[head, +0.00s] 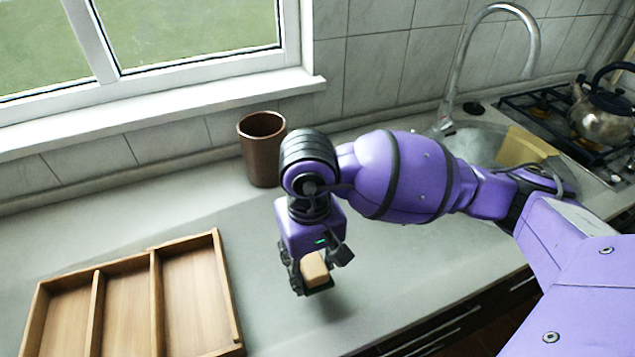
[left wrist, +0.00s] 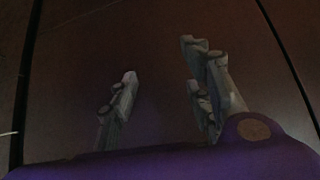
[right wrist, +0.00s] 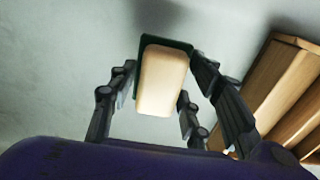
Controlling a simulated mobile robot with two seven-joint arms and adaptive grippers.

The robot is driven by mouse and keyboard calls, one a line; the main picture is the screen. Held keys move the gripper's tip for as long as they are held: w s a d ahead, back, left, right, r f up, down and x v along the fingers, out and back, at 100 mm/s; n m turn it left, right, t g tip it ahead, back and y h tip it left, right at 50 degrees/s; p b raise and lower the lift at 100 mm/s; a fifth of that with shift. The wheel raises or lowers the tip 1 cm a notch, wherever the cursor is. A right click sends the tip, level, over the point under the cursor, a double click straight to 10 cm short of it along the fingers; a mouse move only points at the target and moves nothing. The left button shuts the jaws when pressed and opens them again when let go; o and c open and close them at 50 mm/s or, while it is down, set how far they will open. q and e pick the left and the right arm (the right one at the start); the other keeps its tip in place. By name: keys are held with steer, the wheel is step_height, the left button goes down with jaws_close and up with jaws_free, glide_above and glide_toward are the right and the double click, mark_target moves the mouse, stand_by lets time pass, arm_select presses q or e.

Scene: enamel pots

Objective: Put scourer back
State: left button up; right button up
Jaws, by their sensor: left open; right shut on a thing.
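The scourer (head: 315,269), a beige block with a dark green face, is held by my right gripper (head: 317,278) above the grey counter. In the right wrist view the scourer (right wrist: 163,78) sits between the fingers of my right gripper (right wrist: 165,95), its dark green side facing the counter. A wooden tray (head: 153,300) with several compartments lies on the counter to the left of this gripper. Its visible compartments are empty. My left gripper (left wrist: 160,85) is open and empty in the dark left wrist view; it does not show in the head view.
A brown cup (head: 262,150) stands on the counter (head: 180,205) behind my right gripper. A sink (head: 475,145) with a tall faucet (head: 534,50), a yellow board (head: 525,148) and a stove with a kettle (head: 603,108) are at the right. The counter between tray and gripper is clear.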

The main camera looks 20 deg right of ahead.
mark_target(313, 271)
steer(key=shift+w+d+f, duration=0.25)
steer(key=shift+w+f, duration=0.35)
steer(key=shift+f, duration=0.15)
steer(key=shift+w+d+f, duration=0.1)
steer(key=shift+f, duration=0.95)
steer(key=shift+w+d+f, duration=0.1)
steer(key=shift+f, duration=0.95)
steer(key=o, duration=1)
steer(key=shift+r, duration=0.1)
steer(key=shift+a, duration=0.1)
step_height(313, 271, up, 12)
steer(key=shift+r, duration=0.25)
